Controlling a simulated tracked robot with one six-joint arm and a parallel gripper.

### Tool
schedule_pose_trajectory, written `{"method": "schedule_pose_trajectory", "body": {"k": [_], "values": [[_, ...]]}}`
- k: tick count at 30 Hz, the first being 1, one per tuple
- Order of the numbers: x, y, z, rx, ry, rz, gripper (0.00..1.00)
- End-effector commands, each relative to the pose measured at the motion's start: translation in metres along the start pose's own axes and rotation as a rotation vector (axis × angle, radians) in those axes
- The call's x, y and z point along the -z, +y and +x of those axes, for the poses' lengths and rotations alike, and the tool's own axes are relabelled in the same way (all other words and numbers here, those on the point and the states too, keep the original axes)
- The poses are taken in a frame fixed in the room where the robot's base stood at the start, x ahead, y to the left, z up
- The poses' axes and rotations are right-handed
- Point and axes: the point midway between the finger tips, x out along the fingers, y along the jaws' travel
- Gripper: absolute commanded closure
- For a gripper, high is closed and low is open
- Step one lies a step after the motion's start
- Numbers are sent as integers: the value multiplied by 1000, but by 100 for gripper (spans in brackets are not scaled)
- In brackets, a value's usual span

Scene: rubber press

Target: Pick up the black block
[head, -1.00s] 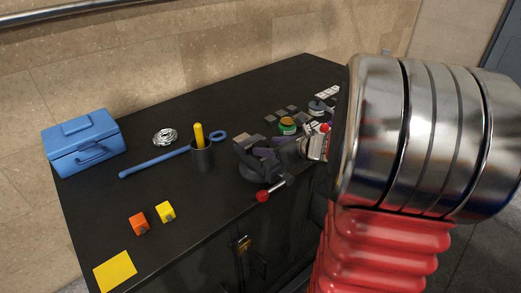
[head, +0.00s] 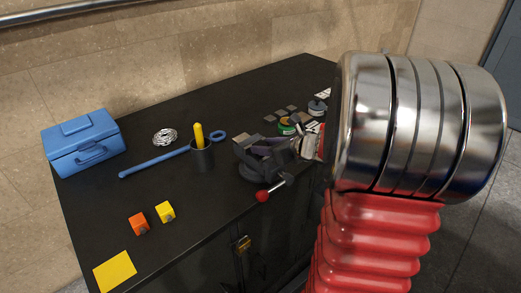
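I cannot make out a black block for certain; on the black bench (head: 110,215) it may blend in or be hidden. Small dark grey pieces (head: 280,113) lie towards the back right of the bench. My gripper (head: 277,147) is small in the head view, beside and overlapping the dark vise (head: 255,168). Its silver body shows at the left edge of my large arm link. The fingers blend with the vise, so I cannot tell whether they are open or hold anything.
A blue toolbox (head: 85,145), a wire coil (head: 165,136), a blue bar (head: 150,163), a dark cup with a yellow handle (head: 202,157), orange (head: 138,223) and yellow (head: 165,211) blocks and a yellow sheet (head: 115,271) occupy the left. A green-banded jar (head: 287,126) stands behind the vise.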

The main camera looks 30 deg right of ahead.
Motion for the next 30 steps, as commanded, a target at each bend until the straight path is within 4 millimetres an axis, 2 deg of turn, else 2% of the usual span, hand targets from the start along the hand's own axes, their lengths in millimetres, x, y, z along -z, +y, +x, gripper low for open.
{"method": "schedule_pose_trajectory", "body": {"k": [2, 15, 23, 30], "values": [[0, 0, 0, 0, 0, 0, 67], [0, 0, 0, 0, 0, 0, 98], [-4, 0, -2, 1, -1, -1, 98], [-28, -1, -15, 2, -4, -4, 98]]}}
